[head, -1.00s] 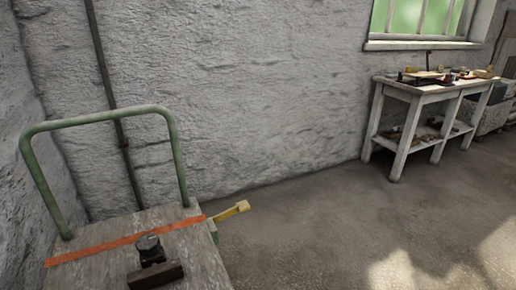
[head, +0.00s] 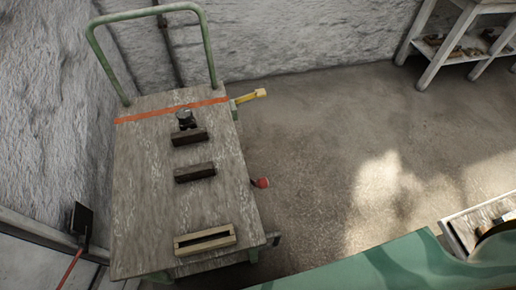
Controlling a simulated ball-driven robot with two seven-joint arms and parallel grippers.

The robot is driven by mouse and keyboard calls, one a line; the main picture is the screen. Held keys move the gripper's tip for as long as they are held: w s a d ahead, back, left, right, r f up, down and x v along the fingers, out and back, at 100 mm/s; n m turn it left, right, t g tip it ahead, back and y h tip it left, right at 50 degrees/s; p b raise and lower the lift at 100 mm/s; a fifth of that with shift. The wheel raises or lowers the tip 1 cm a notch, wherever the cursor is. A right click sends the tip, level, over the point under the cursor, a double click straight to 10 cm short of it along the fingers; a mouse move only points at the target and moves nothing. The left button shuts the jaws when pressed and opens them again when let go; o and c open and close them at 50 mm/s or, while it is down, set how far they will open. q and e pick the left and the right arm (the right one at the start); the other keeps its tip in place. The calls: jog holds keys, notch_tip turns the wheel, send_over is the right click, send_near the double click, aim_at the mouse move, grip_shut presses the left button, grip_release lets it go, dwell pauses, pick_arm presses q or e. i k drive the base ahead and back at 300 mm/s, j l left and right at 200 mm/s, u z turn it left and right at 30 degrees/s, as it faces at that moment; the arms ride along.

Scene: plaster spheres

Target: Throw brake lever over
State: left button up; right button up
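A cart with a worn grey wooden top (head: 145,160) and a green tube handle (head: 208,45) stands at the left in the head view. A short lever with a red knob (head: 261,183) sticks out from the cart's right side, low near the middle. A yellow-ended lever (head: 250,97) sticks out from the same side farther back, by the orange strip. I cannot tell for sure which one is the brake lever. Neither of my grippers is in view.
On the cart lie two dark blocks (head: 195,173), a dark round-topped fitting (head: 185,119) and a pale wooden frame (head: 205,240). Open floor (head: 320,150) lies right of the cart. A white bench (head: 440,55) stands at the upper right.

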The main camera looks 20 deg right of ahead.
aim_at(263, 183)
jog(key=k+l+u, duration=0.15)
jog(key=l, duration=0.3)
jog(key=k+l+u, duration=0.15)
jog(key=l, duration=0.25)
jog(key=k+l+u, duration=0.15)
jog(key=l, duration=0.25)
jog(key=k, duration=0.05)
